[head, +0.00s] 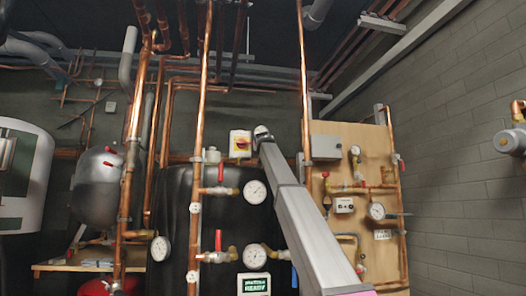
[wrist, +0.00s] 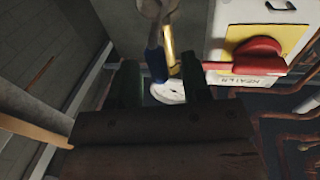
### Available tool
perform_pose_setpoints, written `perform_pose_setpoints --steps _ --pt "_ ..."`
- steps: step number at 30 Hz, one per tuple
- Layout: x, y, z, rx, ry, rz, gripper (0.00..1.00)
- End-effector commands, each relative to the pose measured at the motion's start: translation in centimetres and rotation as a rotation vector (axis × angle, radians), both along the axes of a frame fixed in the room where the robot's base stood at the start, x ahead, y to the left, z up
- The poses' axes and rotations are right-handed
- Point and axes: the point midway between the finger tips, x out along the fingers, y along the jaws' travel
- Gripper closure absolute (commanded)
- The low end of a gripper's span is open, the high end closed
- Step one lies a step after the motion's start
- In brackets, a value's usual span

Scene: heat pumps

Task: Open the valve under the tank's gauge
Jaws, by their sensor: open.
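The black tank (head: 172,205) stands in the middle of the head view. A gauge (head: 255,192) is on its front, with a red-handled valve (head: 220,178) to its left. A lower gauge (head: 255,257) has another red-handled valve (head: 218,248) to its left. I cannot tell which valve is the one under the gauge. My gripper (wrist: 162,78) is open in the wrist view. A blue piece (wrist: 155,62) and a brass-coloured piece (wrist: 169,50) show between or beyond its fingers; contact cannot be told. My arm's far end, in the head view, is above the tank.
A white switch box (head: 240,144) with a red knob on yellow is beside my arm's end; its red knob (wrist: 255,55) is close right of my fingers in the wrist view. Copper pipes (head: 202,110) run vertically in front of the tank. A wooden panel (head: 345,150) stands right.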

Motion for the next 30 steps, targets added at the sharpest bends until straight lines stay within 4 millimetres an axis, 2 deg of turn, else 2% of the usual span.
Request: perform_pose_setpoints --steps 1,6,12,16,30 --pt "-1.2 -0.1 -0.2 0.0 -0.001 0.0 0.57" --pt "-4.6 -0.4 -0.3 -0.001 -0.001 0.001 0.57" --pt "-7.4 -0.6 -0.4 -0.001 -0.001 0.001 0.57" --pt "-7.9 -0.6 -0.3 -0.001 0.0 0.0 0.57" --pt "-7.9 -0.6 -0.3 -0.001 0.0 0.0 0.57"
